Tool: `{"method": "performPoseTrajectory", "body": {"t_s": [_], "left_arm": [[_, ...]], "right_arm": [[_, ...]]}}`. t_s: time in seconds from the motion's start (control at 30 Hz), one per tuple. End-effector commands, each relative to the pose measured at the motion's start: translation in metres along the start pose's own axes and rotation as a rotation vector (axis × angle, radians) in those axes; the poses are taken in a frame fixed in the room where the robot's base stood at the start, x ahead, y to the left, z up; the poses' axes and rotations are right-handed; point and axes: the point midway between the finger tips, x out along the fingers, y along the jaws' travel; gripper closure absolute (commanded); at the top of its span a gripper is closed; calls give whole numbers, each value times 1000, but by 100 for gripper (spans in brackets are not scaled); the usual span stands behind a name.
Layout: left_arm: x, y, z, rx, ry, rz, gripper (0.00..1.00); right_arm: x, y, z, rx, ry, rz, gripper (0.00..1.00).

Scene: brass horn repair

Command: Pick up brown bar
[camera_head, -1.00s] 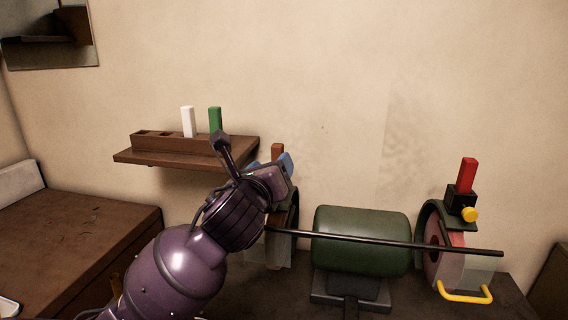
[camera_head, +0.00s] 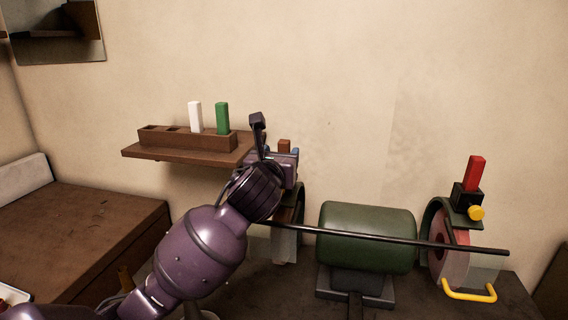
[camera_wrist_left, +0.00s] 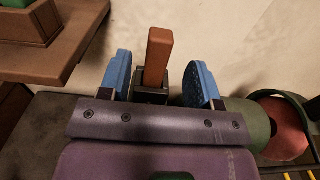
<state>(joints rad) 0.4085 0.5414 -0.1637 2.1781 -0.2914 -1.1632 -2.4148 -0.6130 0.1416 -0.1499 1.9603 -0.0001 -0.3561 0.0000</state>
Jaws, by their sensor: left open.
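The brown bar (camera_head: 284,146) stands upright at the grinder's left end, mostly hidden behind my left gripper in the head view. In the left wrist view the brown bar (camera_wrist_left: 158,55) rises from a dark holder (camera_wrist_left: 151,88). My left gripper (camera_head: 281,155) is open. In the left wrist view its two blue fingertips (camera_wrist_left: 161,76) lie on either side of the bar, with a visible gap on both sides. Whether they reach the bar's depth is hard to tell. My right gripper is not in view.
A wall shelf (camera_head: 150,153) left of my gripper carries a wooden block (camera_head: 212,142) with a white bar (camera_head: 195,117) and a green bar (camera_head: 222,118). The green grinder motor (camera_head: 366,236) and a long dark rod (camera_head: 400,243) lie right. A red bar (camera_head: 475,172) stands at far right.

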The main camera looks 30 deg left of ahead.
Motion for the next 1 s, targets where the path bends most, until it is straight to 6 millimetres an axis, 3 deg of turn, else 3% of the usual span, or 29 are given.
{"method": "performPoseTrajectory", "body": {"t_s": [0.3,0.67,1.0], "left_arm": [[40,2,-4,-1,1,1,43],[47,2,-4,0,0,0,43],[47,2,-4,0,0,0,95]], "right_arm": [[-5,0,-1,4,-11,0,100],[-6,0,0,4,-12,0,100],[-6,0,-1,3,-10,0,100]]}}
